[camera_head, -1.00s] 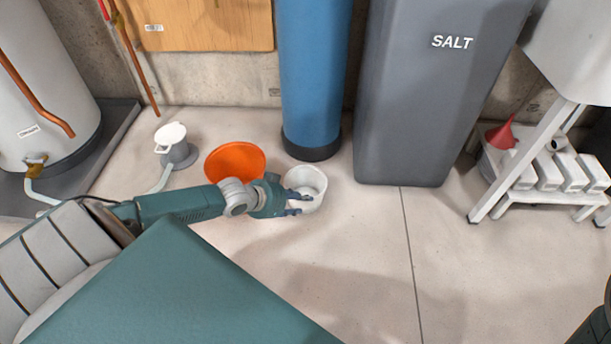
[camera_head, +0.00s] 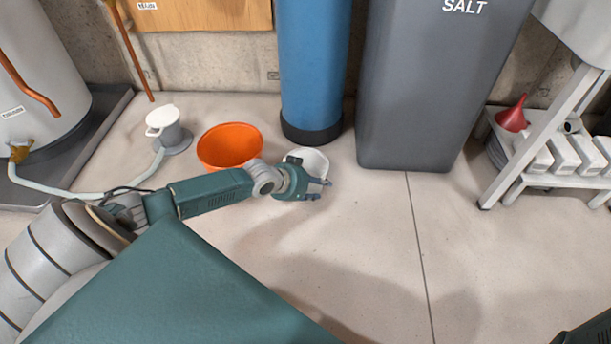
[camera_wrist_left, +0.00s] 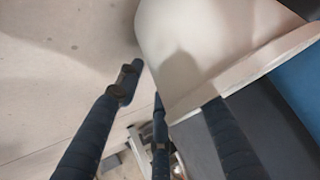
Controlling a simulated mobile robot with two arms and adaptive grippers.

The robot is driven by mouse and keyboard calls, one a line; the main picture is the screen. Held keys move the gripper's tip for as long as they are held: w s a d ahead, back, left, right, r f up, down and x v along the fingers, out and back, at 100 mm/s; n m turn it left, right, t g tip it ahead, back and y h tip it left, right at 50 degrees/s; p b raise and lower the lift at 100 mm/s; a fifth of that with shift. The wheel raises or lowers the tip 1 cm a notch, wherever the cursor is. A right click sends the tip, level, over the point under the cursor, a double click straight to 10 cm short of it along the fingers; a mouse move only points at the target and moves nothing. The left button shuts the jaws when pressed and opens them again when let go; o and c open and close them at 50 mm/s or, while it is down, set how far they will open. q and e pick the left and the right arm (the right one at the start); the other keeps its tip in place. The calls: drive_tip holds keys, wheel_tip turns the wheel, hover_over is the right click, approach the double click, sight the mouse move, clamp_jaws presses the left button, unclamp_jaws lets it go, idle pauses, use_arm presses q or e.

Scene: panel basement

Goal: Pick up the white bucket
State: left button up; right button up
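The white bucket (camera_head: 313,159) stands on the floor in front of the blue cylinder, right of an orange bucket. My left gripper (camera_head: 321,189) is in front of it in the head view and hides its lower part. Its fingers are spread and point right, with nothing seen between them. In the left wrist view the bucket's pale wall and rim (camera_wrist_left: 200,45) fill the upper right. The open fingers (camera_wrist_left: 165,92) show below and left of it; one finger's tip meets the rim's edge, and I cannot tell whether it touches.
The orange bucket (camera_head: 230,143) stands close behind my left forearm. The blue cylinder (camera_head: 312,70) and grey salt bin (camera_head: 430,90) stand behind the white bucket. A white rack (camera_head: 545,170) is at the right. The floor in front (camera_head: 370,250) is clear.

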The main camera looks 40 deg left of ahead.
use_arm(q)
clamp_jaws()
drive_tip(key=shift+s, duration=0.1)
idle(0.5)
